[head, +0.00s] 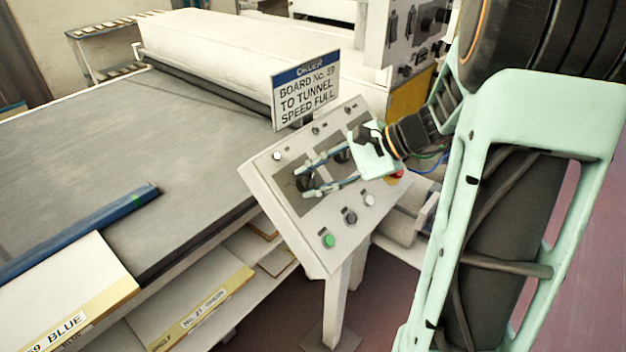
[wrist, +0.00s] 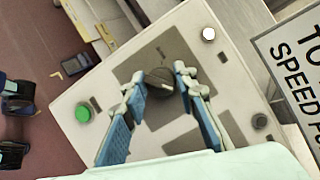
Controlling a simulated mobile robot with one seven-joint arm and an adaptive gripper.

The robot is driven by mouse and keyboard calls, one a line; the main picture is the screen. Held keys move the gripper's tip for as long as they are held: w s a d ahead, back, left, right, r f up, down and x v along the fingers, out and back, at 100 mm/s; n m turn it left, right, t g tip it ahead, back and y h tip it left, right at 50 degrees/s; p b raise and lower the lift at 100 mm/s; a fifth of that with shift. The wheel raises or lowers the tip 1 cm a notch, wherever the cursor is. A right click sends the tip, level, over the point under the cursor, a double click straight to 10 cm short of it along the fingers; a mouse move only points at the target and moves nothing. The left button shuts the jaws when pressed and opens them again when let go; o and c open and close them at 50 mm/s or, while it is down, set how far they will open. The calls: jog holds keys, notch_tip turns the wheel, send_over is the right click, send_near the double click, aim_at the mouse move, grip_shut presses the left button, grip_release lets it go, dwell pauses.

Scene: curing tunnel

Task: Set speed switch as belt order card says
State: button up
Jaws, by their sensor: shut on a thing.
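The belt order card (head: 306,92) stands behind the control panel (head: 264,178) and reads "BOARD No. 39 TO TUNNEL SPEED FULL". Part of it shows at the right of the wrist view (wrist: 292,55). My gripper (head: 308,180) is over the panel, its two fingers on either side of a dark rotary switch. In the wrist view my gripper (wrist: 160,88) is shut on this switch (wrist: 158,78), which has a pale mark on its face. The switch's label and position marks are not readable. A second dark switch (head: 341,153) is partly hidden by my gripper.
The panel has a green button (head: 329,241), a black button (head: 350,216) and a white button (head: 369,200). A red button (head: 394,177) is partly covered by my gripper.

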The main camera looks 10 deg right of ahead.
jog(key=shift+m+t, duration=0.3)
jog(key=shift+m, duration=0.4)
jog(key=o, duration=1.2)
jog(key=shift+c, duration=0.2)
jog(key=shift+d, duration=0.1)
jog(key=v, duration=1.2)
jog(key=shift+f, duration=0.15)
